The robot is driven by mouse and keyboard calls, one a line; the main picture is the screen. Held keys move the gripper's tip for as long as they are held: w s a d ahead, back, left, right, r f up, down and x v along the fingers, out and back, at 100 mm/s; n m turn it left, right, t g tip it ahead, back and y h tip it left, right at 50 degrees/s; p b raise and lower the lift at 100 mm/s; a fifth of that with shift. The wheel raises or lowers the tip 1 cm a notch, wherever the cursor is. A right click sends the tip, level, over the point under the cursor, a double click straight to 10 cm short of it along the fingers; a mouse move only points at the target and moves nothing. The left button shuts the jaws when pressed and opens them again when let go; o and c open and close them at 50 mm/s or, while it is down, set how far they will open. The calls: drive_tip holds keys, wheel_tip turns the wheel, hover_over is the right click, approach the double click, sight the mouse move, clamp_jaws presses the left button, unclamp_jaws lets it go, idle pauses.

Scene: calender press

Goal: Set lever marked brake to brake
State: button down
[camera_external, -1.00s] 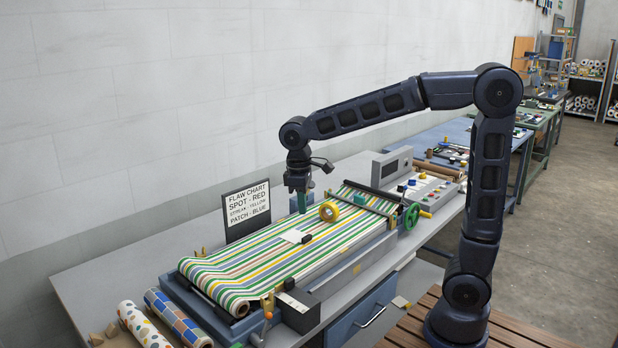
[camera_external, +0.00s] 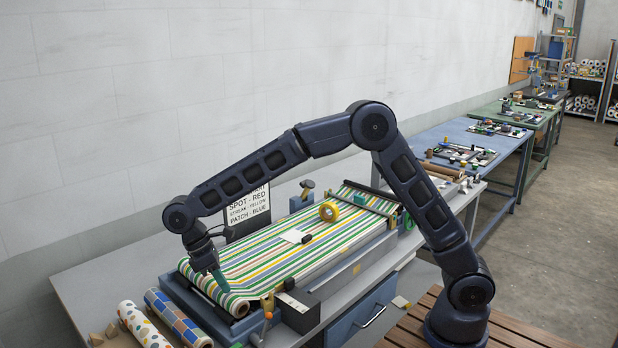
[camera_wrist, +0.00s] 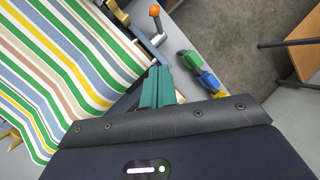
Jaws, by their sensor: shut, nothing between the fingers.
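A lever with an orange knob (camera_wrist: 154,11) stands past the end of the striped roll in the wrist view. In the outside view a small orange knob (camera_external: 268,315) shows at the press's near front corner. No brake marking is readable, so I cannot tell which lever is the brake lever. My gripper (camera_external: 222,286) points down over the near left end of the striped sheet (camera_external: 285,255). Its teal fingers (camera_wrist: 158,72) are closed together and empty, apart from the orange-knobbed lever in the wrist view.
A dark box with a pale top (camera_external: 297,302) sits beside the press corner. Patterned rolls (camera_external: 143,325) lie at the front left. My arm partly covers the flaw chart (camera_external: 249,212). Green and blue pieces (camera_wrist: 207,80) lie right of my fingers.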

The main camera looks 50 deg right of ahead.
approach(260, 314)
drive_tip(key=s+a+f, duration=0.3)
drive_tip(key=a+f, duration=0.1)
drive_tip(key=shift+s+a+f, duration=0.2)
drive_tip(key=shift+s+f, duration=0.05)
drive_tip(key=shift+s, duration=0.15)
drive_tip(key=shift+s+d+f, duration=0.3)
drive_tip(key=shift+s+d, duration=0.1)
drive_tip(key=shift+d, duration=0.15)
drive_tip(key=shift+s+d+f, duration=0.35)
drive_tip(key=shift+s+d, duration=0.1)
drive_tip(key=shift+d, duration=0.1)
drive_tip(key=shift+s+d+f, duration=0.2)
drive_tip(key=shift+s+d, duration=0.1)
drive_tip(key=shift+d, duration=0.15)
drive_tip(key=shift+d+y, duration=0.65)
drive_tip(key=shift+y, duration=0.05)
drive_tip(key=shift+d+f+n, duration=0.2)
drive_tip(key=shift+d+n, duration=0.1)
drive_tip(key=shift+d, duration=0.1)
drive_tip(key=shift+a, duration=0.1)
